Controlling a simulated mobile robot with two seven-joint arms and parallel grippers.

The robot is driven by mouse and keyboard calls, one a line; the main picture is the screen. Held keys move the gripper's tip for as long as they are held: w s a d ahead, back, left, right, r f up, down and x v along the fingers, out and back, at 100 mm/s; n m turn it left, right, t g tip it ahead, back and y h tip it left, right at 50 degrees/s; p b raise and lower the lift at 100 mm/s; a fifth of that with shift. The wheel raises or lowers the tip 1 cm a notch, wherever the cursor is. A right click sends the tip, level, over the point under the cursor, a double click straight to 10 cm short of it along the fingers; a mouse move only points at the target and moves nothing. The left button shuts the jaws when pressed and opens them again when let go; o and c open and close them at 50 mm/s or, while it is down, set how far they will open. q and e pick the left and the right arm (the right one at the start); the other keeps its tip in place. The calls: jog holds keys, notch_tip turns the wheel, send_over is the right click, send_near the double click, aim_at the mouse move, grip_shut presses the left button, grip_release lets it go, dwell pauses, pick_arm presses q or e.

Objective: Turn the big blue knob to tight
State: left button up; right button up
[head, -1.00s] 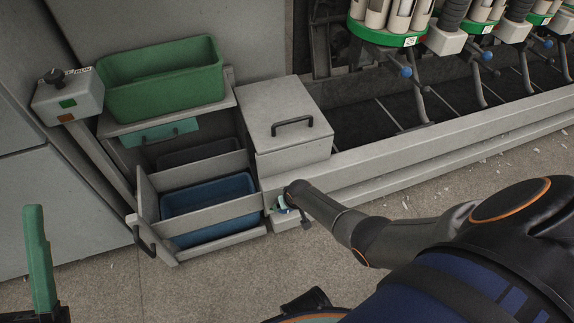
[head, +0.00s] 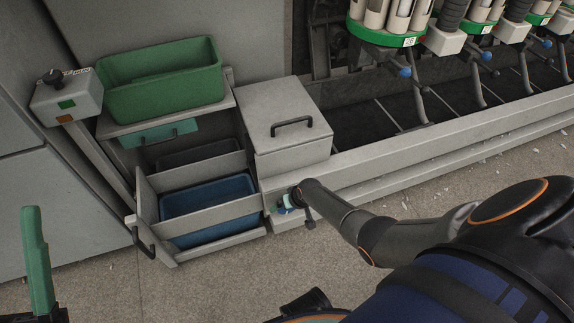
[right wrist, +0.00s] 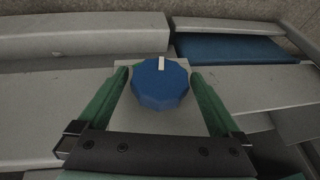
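The big blue knob (right wrist: 160,84) is faceted, with a white mark on its top that points to the upper edge of the right wrist view. It sits on a pale plate (right wrist: 190,123). My right gripper (right wrist: 160,74) is open, with one green finger on each side of the knob and a gap showing on both sides. In the head view my right gripper (head: 285,205) is low at the machine's front corner, and my wrist mostly hides the knob. No "tight" label is readable. One green finger of my left gripper (head: 38,262) shows at the lower left, away from everything.
A grey lidded box (head: 290,105) with a black handle stands behind the right gripper. An open drawer with a blue bin (head: 207,207) lies to its left. A green bin (head: 160,80) and a switch box (head: 68,97) stand further left. The floor in front is clear.

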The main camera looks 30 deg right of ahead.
jog(key=shift+r, duration=0.1)
pick_arm(q)
notch_tip(320, 180, up, 8)
jog(key=m+p, duration=0.1)
jog(key=p, duration=0.7)
jog(key=w+a+f+n+g+y+p, duration=0.1)
jog(key=w+f+n+g+y, duration=0.1)
jog(key=f+y, duration=0.3)
jog(key=w+a+f+n+g+y+p, duration=0.1)
jog(key=w+f+n+y, duration=0.4)
jog(key=f, duration=0.7)
jog(key=shift+f+n+g, duration=0.3)
jog(key=shift+g, duration=0.2)
pick_arm(e)
jog(key=v, duration=1.2)
pick_arm(q)
jog(key=shift+a, duration=0.1)
pick_arm(e)
jog(key=shift+s+r, duration=0.1)
jog(key=shift+r, duration=0.05)
